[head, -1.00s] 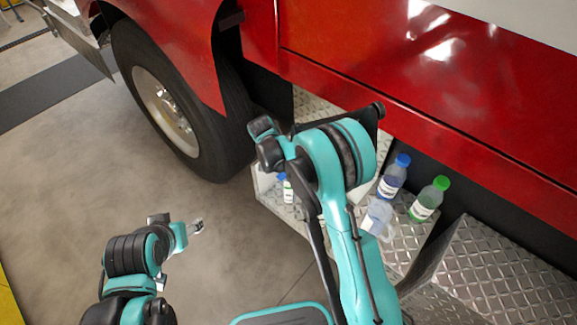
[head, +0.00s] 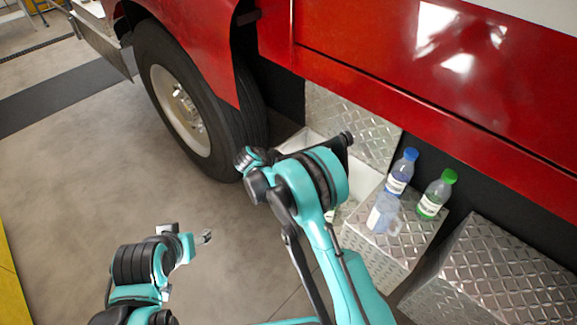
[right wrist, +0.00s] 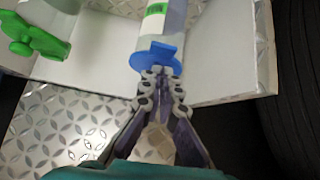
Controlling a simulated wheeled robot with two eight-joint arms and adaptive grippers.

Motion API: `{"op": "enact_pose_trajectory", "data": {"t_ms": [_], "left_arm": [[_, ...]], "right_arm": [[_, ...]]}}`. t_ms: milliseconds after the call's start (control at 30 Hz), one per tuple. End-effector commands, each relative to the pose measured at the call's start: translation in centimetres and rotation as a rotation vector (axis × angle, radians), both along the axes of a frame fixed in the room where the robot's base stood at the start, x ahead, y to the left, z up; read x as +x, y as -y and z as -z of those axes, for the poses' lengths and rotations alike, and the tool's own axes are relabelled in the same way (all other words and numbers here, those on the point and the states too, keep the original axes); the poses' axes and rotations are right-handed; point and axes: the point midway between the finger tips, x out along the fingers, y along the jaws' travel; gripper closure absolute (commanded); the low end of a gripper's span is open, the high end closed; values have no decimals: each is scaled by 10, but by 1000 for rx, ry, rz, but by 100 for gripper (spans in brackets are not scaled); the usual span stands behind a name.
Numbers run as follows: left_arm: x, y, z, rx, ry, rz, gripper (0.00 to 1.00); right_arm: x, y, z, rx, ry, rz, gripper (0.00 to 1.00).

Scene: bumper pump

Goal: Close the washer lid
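In the right wrist view, a clear container with a green label (right wrist: 155,22) and a blue lid (right wrist: 152,59) lies across the upper middle, lid end toward me. My right gripper (right wrist: 159,74) is right at the lid's near edge, with its fingertips close together. I cannot tell whether they pinch any of it. In the head view my right arm hides the right gripper and most of that container. My left gripper (head: 206,237) is above the floor at lower left, away from the container; its finger gap is too small to read.
A white open box (right wrist: 220,75) surrounds the container; a green nozzle-like part (right wrist: 32,38) is at its left. Bottles with a blue cap (head: 401,172) and a green cap (head: 436,194) and a pale bottle (head: 382,213) stand on the metal step (head: 410,238). The truck tyre (head: 190,100) is left.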

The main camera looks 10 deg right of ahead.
Motion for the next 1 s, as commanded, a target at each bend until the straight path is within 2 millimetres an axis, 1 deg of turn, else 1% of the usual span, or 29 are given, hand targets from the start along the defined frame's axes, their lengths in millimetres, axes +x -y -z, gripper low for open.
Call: {"op": "enact_pose_trajectory", "data": {"t_ms": [33, 433, 800, 933, 1000], "left_arm": [[0, 0, 2, 0, 0, 0, 42], [0, 0, 2, 0, 0, 0, 42], [0, 0, 2, 0, 0, 0, 42], [0, 0, -1, 0, 0, 0, 42], [0, 0, -6, 0, 0, 0, 42]], "right_arm": [[-1, 1, 7, 10, -5, 6, 100], [0, 4, 7, 10, -5, 9, 100], [9, 16, 11, 9, -4, 9, 100], [11, 17, 6, 6, -2, 6, 100], [11, 20, -3, 5, -2, 8, 100]]}}
